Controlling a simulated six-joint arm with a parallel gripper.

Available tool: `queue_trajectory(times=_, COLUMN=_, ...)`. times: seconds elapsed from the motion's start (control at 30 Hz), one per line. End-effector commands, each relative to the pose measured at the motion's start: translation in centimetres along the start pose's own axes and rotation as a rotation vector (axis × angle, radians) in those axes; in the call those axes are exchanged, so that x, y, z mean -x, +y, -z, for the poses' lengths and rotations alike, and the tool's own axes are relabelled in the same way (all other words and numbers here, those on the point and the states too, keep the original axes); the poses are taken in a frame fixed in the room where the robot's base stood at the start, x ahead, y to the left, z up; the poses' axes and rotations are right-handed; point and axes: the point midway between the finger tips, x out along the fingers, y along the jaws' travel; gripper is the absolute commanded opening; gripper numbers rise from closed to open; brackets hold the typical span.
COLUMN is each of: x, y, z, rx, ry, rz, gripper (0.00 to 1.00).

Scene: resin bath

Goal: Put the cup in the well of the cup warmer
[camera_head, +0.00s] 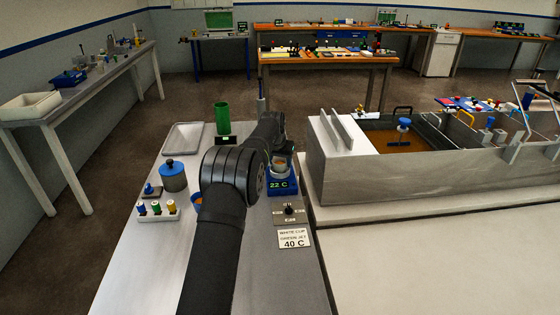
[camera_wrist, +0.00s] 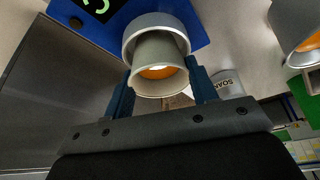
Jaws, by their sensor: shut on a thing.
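My gripper (camera_wrist: 160,88) has its two blue fingers on either side of a pale cup (camera_wrist: 160,52) and is shut on it. The cup's round mouth faces the wrist camera and shows orange inside. Behind the cup is the grey ring of the well (camera_wrist: 131,34) on the blue cup warmer (camera_wrist: 186,8). The cup lines up with the ring, but I cannot tell how deep it sits. In the head view the cup (camera_head: 281,161) shows at the blue warmer (camera_head: 281,188), whose display reads 22 C. My arm hides most of the gripper there.
A control plate with a dark knob (camera_head: 289,209) and a card reading 40 C (camera_head: 294,239) lie in front of the warmer. A green cylinder (camera_head: 222,118), a tray (camera_head: 183,138) and a grey-blue pot (camera_head: 173,177) stand to the left. A metal bath (camera_head: 345,165) is at right.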

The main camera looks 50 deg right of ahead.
Motion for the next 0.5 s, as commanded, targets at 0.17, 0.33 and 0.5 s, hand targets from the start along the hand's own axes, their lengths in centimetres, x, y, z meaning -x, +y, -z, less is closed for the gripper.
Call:
queue_trajectory(times=0.17, x=0.10, y=0.00, z=0.08, rx=0.000, ry=0.002, rz=0.000, gripper=0.30)
queue_trajectory(times=0.33, x=-0.12, y=0.01, z=-0.01, rx=0.000, ry=0.002, rz=0.000, gripper=0.58)
queue_trajectory(times=0.5, x=-0.10, y=0.01, z=-0.01, rx=0.000, ry=0.002, rz=0.000, gripper=0.74)
